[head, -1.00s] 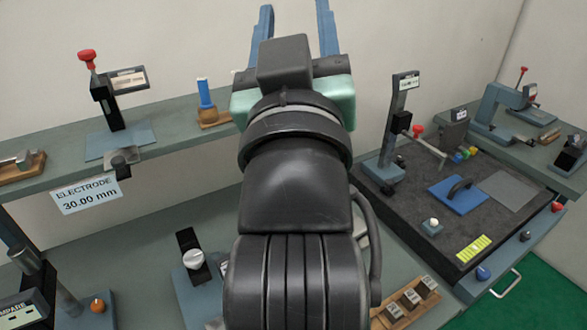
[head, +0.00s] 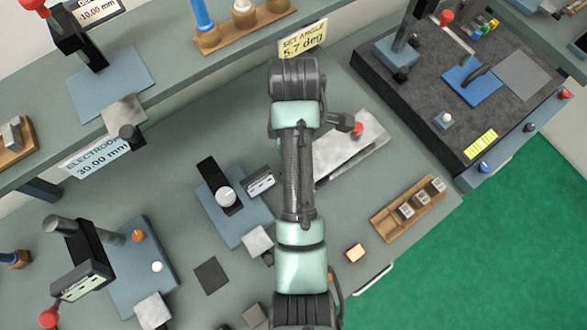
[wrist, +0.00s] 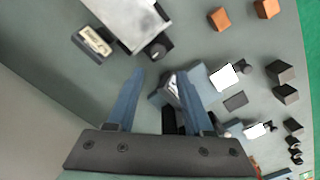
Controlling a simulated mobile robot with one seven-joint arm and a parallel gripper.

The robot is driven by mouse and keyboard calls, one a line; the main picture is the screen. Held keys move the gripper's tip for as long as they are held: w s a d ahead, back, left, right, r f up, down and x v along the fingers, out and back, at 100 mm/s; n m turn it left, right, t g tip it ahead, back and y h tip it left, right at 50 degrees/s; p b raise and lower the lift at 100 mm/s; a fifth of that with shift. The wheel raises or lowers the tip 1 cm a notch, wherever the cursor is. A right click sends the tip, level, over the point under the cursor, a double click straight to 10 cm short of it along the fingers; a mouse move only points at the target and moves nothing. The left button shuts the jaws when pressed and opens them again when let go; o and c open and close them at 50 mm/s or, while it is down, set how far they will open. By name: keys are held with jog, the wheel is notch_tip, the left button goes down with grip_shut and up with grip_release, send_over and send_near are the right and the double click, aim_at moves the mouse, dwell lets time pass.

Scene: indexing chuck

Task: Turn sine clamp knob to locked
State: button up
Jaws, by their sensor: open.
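A long silver plate (head: 350,150), likely the sine plate, lies on the bench right of my arm in the head view, its left part hidden. A red knob (head: 357,128) shows at its back edge. In the wrist view the plate (wrist: 122,14) is at the top, with a dark round knob (wrist: 157,50) at its near corner. I cannot tell which knob is the sine clamp knob, or its setting. My gripper (wrist: 160,74) is open and empty in the wrist view, its fingers below the dark knob and apart from it. The arm hides it in the head view.
A "SET ANGLE 5.7 deg" sign (head: 303,39) stands behind the plate. A blue-based gauge stand (head: 235,207) is left of my arm. A dark surface plate (head: 420,110) fills the back right.

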notch_tip(320, 180, down, 11)
jog(key=shift+w+f+p, duration=0.1)
jog(key=shift+f+p, duration=0.05)
jog(key=shift+p, duration=0.5)
grip_shut()
